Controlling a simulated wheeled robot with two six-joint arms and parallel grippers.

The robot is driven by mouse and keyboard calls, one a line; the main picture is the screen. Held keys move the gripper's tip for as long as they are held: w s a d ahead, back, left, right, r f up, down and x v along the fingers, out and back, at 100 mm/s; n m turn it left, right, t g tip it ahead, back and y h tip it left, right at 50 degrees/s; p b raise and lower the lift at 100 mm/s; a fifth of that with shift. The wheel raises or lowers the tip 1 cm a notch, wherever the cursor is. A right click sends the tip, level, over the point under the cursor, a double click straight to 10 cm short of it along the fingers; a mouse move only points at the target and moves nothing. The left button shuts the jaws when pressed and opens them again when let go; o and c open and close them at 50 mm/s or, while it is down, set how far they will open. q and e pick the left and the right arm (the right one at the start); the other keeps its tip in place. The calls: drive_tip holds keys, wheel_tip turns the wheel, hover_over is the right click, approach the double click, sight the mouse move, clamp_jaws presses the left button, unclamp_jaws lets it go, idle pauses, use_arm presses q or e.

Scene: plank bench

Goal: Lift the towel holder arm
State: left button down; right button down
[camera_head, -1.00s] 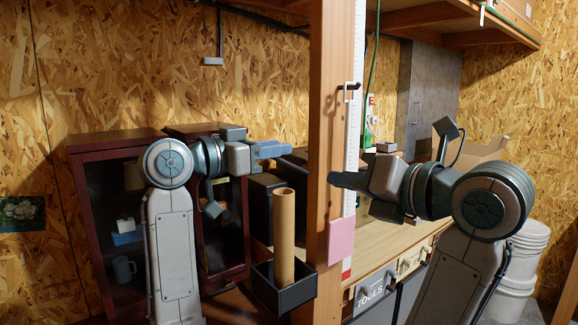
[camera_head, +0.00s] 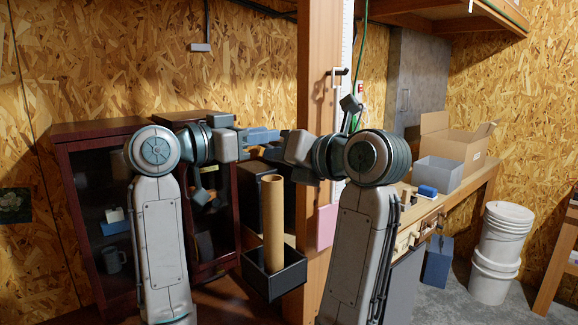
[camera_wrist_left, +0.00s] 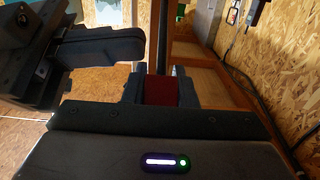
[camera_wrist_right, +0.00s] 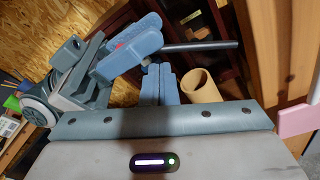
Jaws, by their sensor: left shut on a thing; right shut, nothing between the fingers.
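The towel holder arm shows as a dark rod (camera_wrist_right: 205,45) running right from my left gripper in the right wrist view. My left gripper (camera_wrist_right: 138,42) is shut on its reddish end (camera_wrist_left: 160,92), which shows between the fingers in the left wrist view. The rod itself is mostly hidden in the head view by my right gripper and wrist.
A cardboard tube (camera_head: 273,220) stands in a dark box (camera_head: 290,280) beside the wooden post (camera_head: 313,90), close below both grippers. A pink sheet (camera_head: 326,226) is on the post. A dark red cabinet (camera_head: 90,130) stands behind my left arm. A bench with boxes is at right.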

use_arm(q)
drive_tip(key=shift+f, duration=0.15)
use_arm(e)
drive_tip(key=shift+w+a+r, duration=0.1)
drive_tip(key=shift+w+r, duration=0.1)
drive_tip(key=shift+w, duration=0.15)
drive_tip(key=shift+r, duration=0.1)
use_arm(q)
drive_tip(key=shift+s+d, duration=0.1)
drive_tip(key=shift+d, duration=0.05)
use_arm(e)
drive_tip(key=shift+w+r+m, duration=0.35)
drive_tip(key=shift+r+m, duration=0.1)
drive_tip(key=shift+m, duration=0.15)
use_arm(q)
drive_tip(key=c, duration=1.2)
unclamp_jaws()
drive_tip(key=shift+d, duration=0.1)
